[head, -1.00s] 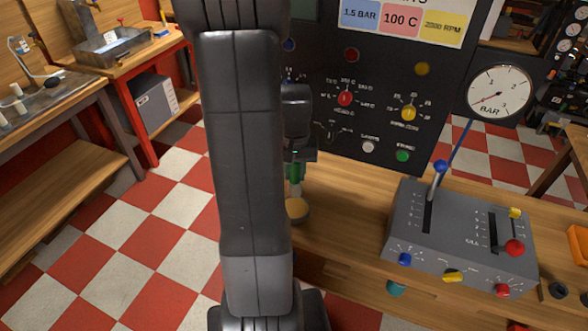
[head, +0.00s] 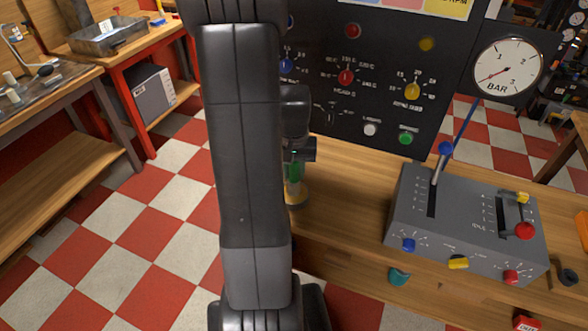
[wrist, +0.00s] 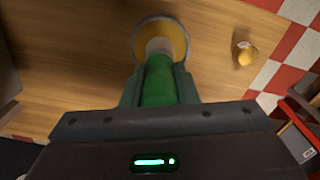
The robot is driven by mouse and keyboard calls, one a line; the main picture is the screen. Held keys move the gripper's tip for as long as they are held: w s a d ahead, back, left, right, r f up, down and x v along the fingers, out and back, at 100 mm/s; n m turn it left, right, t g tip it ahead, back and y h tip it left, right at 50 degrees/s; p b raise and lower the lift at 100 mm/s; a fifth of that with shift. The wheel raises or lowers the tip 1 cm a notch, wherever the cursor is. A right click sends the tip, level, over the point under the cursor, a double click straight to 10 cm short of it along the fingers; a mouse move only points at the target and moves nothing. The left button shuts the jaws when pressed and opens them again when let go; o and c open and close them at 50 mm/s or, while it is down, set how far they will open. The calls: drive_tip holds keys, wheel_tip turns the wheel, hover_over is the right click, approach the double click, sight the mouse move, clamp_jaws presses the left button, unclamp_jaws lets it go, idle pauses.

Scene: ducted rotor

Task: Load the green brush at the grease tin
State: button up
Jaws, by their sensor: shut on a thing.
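My gripper (wrist: 160,88) is shut on the green brush (wrist: 159,78), one finger on each side of its handle. In the wrist view the brush's pale tip (wrist: 158,46) overlaps the round grease tin (wrist: 179,27), which has a yellow-brown inside. In the head view the green brush (head: 294,171) points down over the grease tin (head: 297,195) on the wooden bench. The bristle end is hard to make out there. I cannot tell whether it touches the grease. My arm hides part of the tin's left side.
The black panel with knobs (head: 345,78) stands close behind the brush. A grey lever box (head: 465,225) sits to the right on the bench (head: 345,215). A small yellowish object (wrist: 245,53) shows in the wrist view. Bench surface between tin and lever box is clear.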

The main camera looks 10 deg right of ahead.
drive_tip(key=shift+f+b, duration=0.5)
drive_tip(key=shift+f, duration=0.1)
idle(1.6)
drive_tip(key=shift+r+p, duration=2.75)
drive_tip(key=shift+r, duration=0.85)
drive_tip(key=shift+s+f, duration=0.1)
